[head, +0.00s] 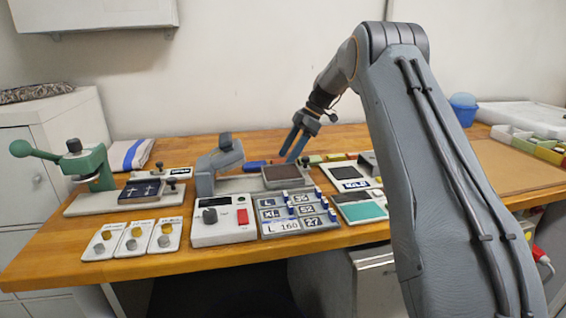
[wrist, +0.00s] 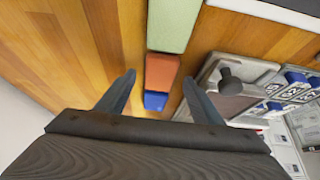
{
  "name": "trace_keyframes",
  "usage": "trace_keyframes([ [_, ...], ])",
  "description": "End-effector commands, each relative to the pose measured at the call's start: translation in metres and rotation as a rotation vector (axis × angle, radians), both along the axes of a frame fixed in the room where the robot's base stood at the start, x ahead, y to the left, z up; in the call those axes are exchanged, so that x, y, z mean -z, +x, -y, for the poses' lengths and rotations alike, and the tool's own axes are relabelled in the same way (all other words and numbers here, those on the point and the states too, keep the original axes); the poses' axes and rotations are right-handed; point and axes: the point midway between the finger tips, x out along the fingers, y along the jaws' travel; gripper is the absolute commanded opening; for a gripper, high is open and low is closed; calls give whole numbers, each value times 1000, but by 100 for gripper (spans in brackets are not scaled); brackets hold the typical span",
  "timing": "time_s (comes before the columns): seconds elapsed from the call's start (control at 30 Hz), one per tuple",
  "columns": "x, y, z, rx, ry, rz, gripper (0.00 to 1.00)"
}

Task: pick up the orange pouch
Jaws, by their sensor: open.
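The orange pouch (wrist: 162,71) is a small block-like thing on the wooden table in the wrist view, between a green one (wrist: 173,25) and a blue one (wrist: 155,101). My gripper (wrist: 159,77) is open and empty, its two fingers to either side of the orange pouch in that picture. I cannot tell how far above it the fingertips are. In the head view my gripper (head: 288,156) points down over the back of the table, and its fingers largely hide the orange pouch there.
In the head view a blue piece (head: 255,164) lies left of the fingers and a green one (head: 315,158) right. A press with a dark plate (head: 284,173) stands just in front. A green hand press (head: 88,165) is at left. Bare wood shows behind.

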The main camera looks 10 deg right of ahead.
Motion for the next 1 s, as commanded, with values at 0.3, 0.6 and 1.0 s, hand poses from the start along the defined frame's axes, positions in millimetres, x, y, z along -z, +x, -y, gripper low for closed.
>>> trace_keyframes([
  [0.3,9,0,-7,-2,0,0,61],
  [0.6,9,0,-7,-3,0,-1,17],
  [1.0,-6,1,-7,-3,-1,4,16],
])
